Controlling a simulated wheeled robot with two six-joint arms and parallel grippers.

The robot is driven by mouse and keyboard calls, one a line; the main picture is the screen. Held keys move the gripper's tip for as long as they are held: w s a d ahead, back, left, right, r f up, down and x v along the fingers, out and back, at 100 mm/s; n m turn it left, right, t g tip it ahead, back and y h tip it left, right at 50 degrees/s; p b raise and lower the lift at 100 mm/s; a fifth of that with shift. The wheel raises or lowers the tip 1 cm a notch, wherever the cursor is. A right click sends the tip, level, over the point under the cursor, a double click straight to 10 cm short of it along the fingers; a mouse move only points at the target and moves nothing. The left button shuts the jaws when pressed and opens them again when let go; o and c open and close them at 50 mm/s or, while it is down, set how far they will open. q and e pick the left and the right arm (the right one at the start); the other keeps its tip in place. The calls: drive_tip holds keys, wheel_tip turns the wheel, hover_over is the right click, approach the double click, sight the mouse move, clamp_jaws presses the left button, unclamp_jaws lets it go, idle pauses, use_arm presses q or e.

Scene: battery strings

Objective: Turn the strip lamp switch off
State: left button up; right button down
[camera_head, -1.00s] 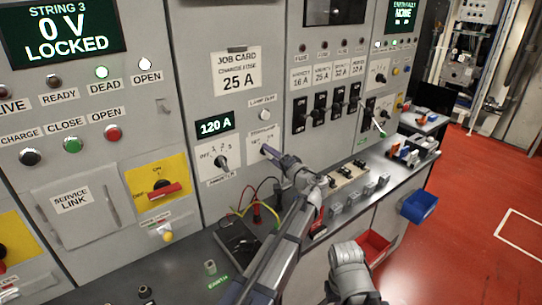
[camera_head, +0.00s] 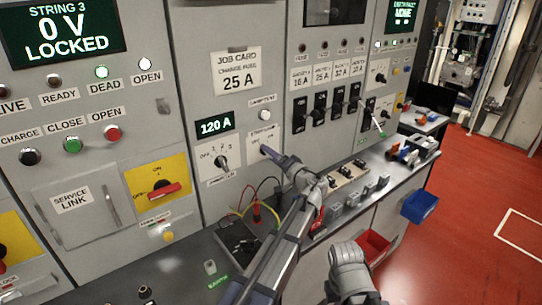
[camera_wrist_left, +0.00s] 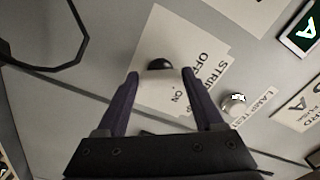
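The strip lamp switch is a small dark round knob (camera_wrist_left: 160,65) on a white label plate (camera_wrist_left: 183,62) marked OFF and ON. In the head view its plate (camera_head: 262,135) is on the grey cabinet front, right of the meter selector, and the knob is mostly hidden by my gripper. My left gripper (camera_head: 266,151) is at the lower part of this plate. In the left wrist view its two dark fingers (camera_wrist_left: 160,76) are apart, with the knob between and just beyond their tips. I cannot tell contact or which way the knob points. My right gripper is out of view.
A lamp test button (camera_wrist_left: 233,104) is close to the right finger. The meter selector (camera_head: 221,161) is left of the gripper. Below are a bench with a black tray (camera_head: 238,244), coloured leads and a row of grey blocks (camera_head: 360,194). A red bin (camera_head: 374,245) hangs in front.

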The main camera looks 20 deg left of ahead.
use_arm(q)
drive_tip(key=o, duration=0.3)
drive_tip(key=v, duration=0.7)
drive_tip(key=shift+s+d, duration=0.25)
drive_tip(key=shift+d, duration=0.1)
